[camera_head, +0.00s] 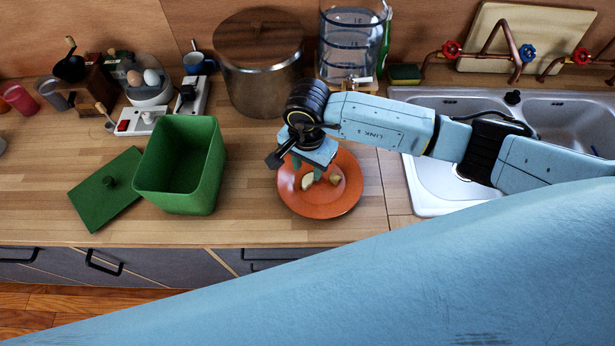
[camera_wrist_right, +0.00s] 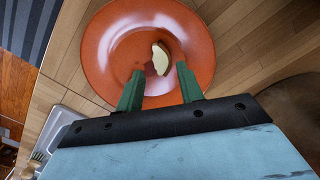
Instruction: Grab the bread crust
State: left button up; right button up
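An orange plate (camera_head: 338,205) sits on the wooden counter, left of the sink. Two small pieces of food lie on it: a pale piece (camera_head: 307,182) and a smaller tan-brown piece (camera_head: 335,178). I cannot tell for sure which is the bread crust. My right gripper (camera_head: 308,172) is over the plate, its green fingers open and empty. In the right wrist view, the pale piece (camera_wrist_right: 160,58) shows just beyond the gap between the fingertips (camera_wrist_right: 159,69), on the plate (camera_wrist_right: 105,55). The tan-brown piece is not clear there. My left gripper is not in view.
An open green box (camera_head: 180,165) stands left of the plate, with its green lid (camera_head: 104,190) beside it. A large pot (camera_head: 258,70) and a glass jar (camera_head: 350,45) stand behind. The sink (camera_head: 435,185) is to the right. Bare counter lies between box and plate.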

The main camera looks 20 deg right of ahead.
aim_at(307, 179)
jog(key=shift+w+a+f+p, duration=0.1)
jog(key=shift+f+p, duration=0.25)
jog(key=shift+f, duration=1.95)
jog(key=c, duration=0.7)
